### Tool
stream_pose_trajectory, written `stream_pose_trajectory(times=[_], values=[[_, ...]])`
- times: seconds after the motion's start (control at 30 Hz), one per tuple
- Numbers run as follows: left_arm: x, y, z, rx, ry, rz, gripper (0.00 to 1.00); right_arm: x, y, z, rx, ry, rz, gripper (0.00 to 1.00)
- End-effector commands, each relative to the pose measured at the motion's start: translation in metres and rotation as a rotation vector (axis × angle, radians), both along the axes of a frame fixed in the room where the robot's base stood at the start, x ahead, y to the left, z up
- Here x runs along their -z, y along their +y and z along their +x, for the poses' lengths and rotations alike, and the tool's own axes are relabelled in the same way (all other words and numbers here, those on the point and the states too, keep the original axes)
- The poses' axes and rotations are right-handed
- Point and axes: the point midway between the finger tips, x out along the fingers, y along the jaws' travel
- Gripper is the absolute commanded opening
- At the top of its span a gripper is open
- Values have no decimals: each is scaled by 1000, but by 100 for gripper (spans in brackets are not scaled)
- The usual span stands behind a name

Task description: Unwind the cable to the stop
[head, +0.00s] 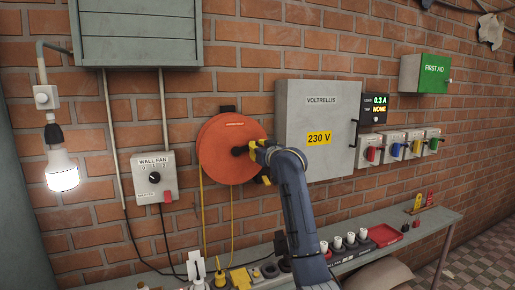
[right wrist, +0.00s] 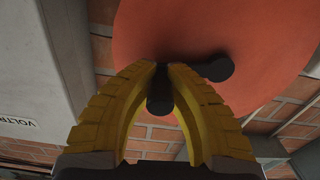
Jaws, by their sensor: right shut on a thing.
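An orange cable reel (head: 222,135) is mounted on the brick wall, left of the grey cabinet. Yellow cable (head: 203,220) hangs from it in two strands down toward the bench. My right gripper (head: 257,149) is at the right side of the reel face. In the right wrist view, its yellow fingers (right wrist: 162,72) are closed around the black crank handle (right wrist: 159,104). The crank's black arm runs right to a round hub (right wrist: 219,68) on the orange disc (right wrist: 255,35). The stop cannot be made out. My left gripper is not in view.
A grey cabinet (head: 290,112) marked 230 V stands out close right of the reel. A wall fan switch box (head: 153,175) is to its left. A bench (head: 375,250) below carries plugs, sockets and a red tray (head: 384,235). A lit bulb (head: 62,172) hangs far left.

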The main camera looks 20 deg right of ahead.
Motion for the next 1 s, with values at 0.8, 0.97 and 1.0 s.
stream_pose_trajectory(times=[0.8, 0.97, 1.0], values=[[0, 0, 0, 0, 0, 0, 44, -18, 5, -1, 1, -27, -232, 0], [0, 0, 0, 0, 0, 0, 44, -28, 12, -2, 1, -44, -382, 0], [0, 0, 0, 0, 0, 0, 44, -31, 13, -2, 2, -48, -421, 0]])
